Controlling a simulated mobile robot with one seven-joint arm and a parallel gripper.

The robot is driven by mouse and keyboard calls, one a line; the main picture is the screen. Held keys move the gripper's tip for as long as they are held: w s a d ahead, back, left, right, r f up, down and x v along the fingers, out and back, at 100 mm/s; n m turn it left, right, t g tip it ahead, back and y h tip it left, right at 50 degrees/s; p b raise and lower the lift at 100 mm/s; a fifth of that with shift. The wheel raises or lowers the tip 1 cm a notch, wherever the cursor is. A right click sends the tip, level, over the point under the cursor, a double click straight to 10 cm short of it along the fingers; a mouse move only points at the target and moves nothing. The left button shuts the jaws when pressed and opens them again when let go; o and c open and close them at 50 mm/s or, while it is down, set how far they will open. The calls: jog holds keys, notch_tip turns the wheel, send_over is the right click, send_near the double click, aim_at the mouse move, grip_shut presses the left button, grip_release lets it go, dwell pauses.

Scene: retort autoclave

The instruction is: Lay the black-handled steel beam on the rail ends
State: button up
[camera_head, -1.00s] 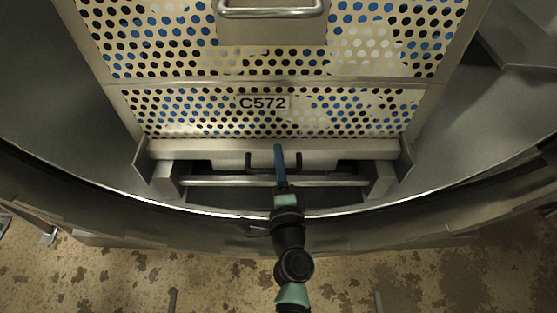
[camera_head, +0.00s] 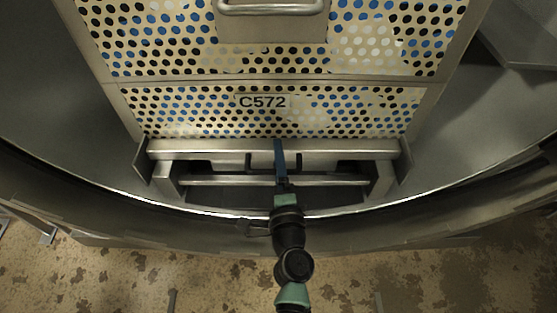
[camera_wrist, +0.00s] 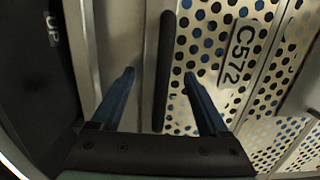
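A steel beam (camera_head: 205,154) lies crosswise along the foot of the perforated crate front, its ends over the two rail ends, left (camera_head: 167,184) and right (camera_head: 383,180). Whether it fully bears on both cannot be told. Its black handle (camera_wrist: 165,65) shows in the wrist view as a dark bar against the crate. My gripper (camera_wrist: 160,75) is open, with blue fingers apart on either side of the handle and visible gaps between. In the head view my gripper (camera_head: 279,146) is seen edge-on over the middle of the beam, hiding part of it.
The perforated crate (camera_head: 180,110) labelled C572 stands right behind the beam. Upright side plates (camera_head: 143,163) flank the beam ends. A crossbar (camera_head: 230,181) runs between the rails in front. The curved vessel rim (camera_head: 420,203) passes under my arm. Stained floor lies outside.

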jog(key=shift+s+f, duration=0.15)
jog(key=shift+f, duration=0.25)
jog(key=s+d, duration=0.1)
jog(key=s, duration=1.1)
jog(key=shift+s+d+r, duration=0.25)
jog(key=shift+s, duration=0.1)
